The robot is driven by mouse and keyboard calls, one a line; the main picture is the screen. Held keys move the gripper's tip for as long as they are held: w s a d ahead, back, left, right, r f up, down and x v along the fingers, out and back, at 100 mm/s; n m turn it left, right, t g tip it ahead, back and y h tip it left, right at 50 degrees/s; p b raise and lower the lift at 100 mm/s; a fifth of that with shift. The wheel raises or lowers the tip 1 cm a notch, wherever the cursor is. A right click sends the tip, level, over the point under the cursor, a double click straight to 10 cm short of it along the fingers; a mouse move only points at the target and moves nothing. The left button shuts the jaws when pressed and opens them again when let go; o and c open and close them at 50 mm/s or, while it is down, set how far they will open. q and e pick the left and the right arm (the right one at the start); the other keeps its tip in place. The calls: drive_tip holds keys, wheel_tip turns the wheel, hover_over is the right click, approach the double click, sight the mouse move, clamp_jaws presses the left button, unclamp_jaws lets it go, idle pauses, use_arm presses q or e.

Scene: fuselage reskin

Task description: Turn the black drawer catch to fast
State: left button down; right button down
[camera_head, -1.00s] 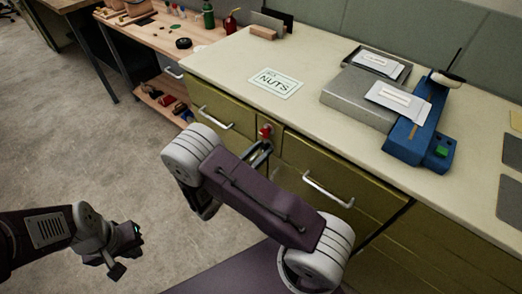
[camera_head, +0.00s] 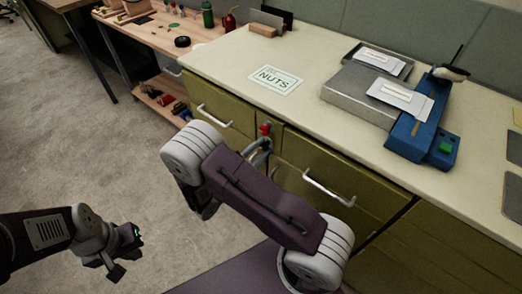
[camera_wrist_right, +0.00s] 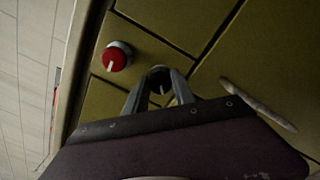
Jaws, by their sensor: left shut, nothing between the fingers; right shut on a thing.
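The black drawer catch (camera_wrist_right: 158,73) is a round dark knob on the olive drawer front in the right wrist view, with a short pale mark below it. My right gripper (camera_wrist_right: 160,80) is shut on it, one finger on each side. In the head view my right gripper (camera_head: 261,148) is at the narrow panel between the drawers, and I cannot make out the catch there. My left gripper (camera_head: 127,255) is shut and empty over the floor, away from the cabinet.
A red knob (camera_wrist_right: 115,58) with a white line sits beside the black catch; it also shows in the head view (camera_head: 265,129). White drawer handles (camera_head: 329,188) stick out nearby. The worktop (camera_head: 290,50) carries a NUTS card (camera_head: 275,79), a grey box (camera_head: 352,93) and a blue tool (camera_head: 411,132).

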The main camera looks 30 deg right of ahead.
drive_tip(key=m, duration=0.1)
drive_tip(key=m+b, duration=0.1)
drive_tip(key=m, duration=0.1)
drive_tip(key=m+b, duration=0.1)
drive_tip(key=shift+f, duration=0.25)
drive_tip(key=shift+m+b, duration=1.4)
drive_tip(key=shift+m, duration=0.7)
drive_tip(key=c, duration=1.1)
unclamp_jaws()
drive_tip(key=shift+r, duration=0.1)
